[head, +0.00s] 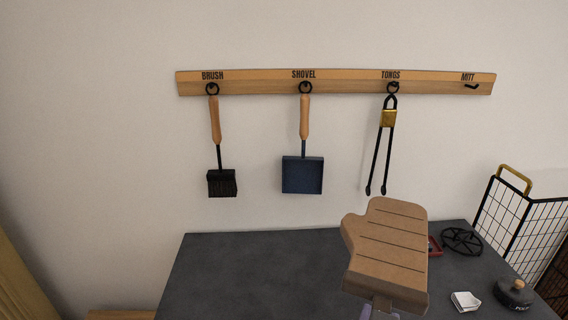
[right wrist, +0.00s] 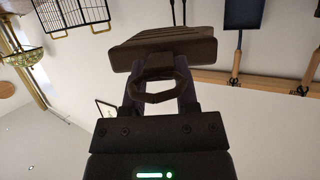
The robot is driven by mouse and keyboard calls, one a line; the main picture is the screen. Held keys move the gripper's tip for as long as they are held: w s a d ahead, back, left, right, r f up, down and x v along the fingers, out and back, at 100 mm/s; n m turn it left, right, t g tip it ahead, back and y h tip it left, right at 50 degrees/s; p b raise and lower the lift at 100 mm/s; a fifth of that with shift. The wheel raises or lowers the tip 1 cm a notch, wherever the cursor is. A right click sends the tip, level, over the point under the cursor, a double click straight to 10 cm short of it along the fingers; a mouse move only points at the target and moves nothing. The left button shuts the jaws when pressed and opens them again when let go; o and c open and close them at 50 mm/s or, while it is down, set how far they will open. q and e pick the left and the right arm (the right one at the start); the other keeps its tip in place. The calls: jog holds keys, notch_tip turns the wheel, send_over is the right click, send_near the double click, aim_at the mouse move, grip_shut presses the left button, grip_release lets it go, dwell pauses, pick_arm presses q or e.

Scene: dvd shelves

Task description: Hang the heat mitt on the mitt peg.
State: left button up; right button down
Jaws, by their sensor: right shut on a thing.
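The heat mitt (head: 390,245) is tan-brown with dark stitched lines, its thumb to the left. It is held up in front of the table, below the rack. My right gripper (head: 380,311) is shut on it at its lower end; in the head view mostly the tips show. In the right wrist view the mitt (right wrist: 170,50) and a loop (right wrist: 160,85) at its cuff sit between the fingers of the gripper (right wrist: 160,92). The mitt peg (head: 472,86) is a bare dark hook under the MITT label at the rack's right end. My left gripper is not in view.
The wooden rack (head: 346,82) also holds a brush (head: 221,182), a blue shovel (head: 302,174) and tongs (head: 388,118). On the dark table (head: 260,270) are a black trivet (head: 461,241), a white item (head: 465,301) and a lidded pot (head: 514,293). A wire screen (head: 510,215) stands at right.

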jog(key=shift+s+d+r+m+h, duration=0.3)
jog(key=shift+s+r, duration=0.05)
jog(key=shift+s, duration=0.05)
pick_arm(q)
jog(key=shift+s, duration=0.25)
pick_arm(e)
jog(key=w+a+f+n+y, duration=0.2)
jog(key=f+n+y, duration=0.1)
jog(key=f, duration=0.3)
jog(key=w+a+f+n+t+y, duration=0.1)
jog(key=w+a+f+n+y, duration=0.1)
jog(key=f, duration=0.4)
jog(key=shift+w+a+f+n+y, duration=0.2)
jog(key=shift+w+f+n+y, duration=0.15)
jog(key=shift+w+n+y, duration=0.45)
jog(key=shift+f, duration=0.1)
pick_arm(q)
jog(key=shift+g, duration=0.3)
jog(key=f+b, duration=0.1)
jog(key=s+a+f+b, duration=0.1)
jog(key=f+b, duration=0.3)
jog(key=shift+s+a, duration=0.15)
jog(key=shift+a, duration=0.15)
pick_arm(e)
notch_tip(320, 180, down, 9)
jog(key=shift+f, duration=0.15)
jog(key=shift+f, duration=0.1)
